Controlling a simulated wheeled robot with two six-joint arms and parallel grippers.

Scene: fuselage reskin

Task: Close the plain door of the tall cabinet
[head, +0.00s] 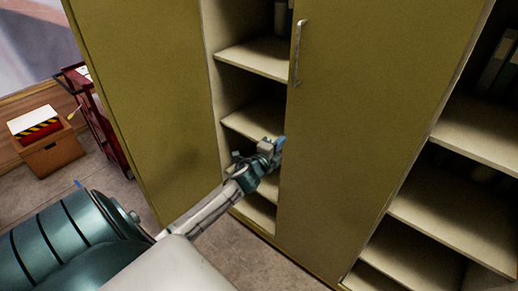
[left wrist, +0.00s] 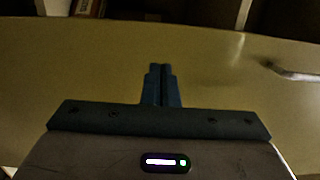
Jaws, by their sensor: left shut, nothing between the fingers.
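The tall cabinet has olive panels and cream shelves (head: 255,60). A plain olive door (head: 365,110) with an upright metal handle (head: 298,52) stands in the middle of the head view, with open shelf space on both sides. My left gripper (head: 279,146) is shut and empty by this door's left edge, below the handle. In the left wrist view its closed fingers (left wrist: 161,82) lie in front of an olive panel (left wrist: 90,75), with a handle (left wrist: 292,74) at the right. I cannot tell whether the fingers touch it. My right gripper is out of view.
Another olive panel (head: 145,90) stands left of the shelf opening. More shelves (head: 455,215) and dark binders (head: 497,62) show at the right. A dark red cart (head: 100,120) and a brown box (head: 50,152) stand at the left. Some grey floor (head: 110,182) is clear.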

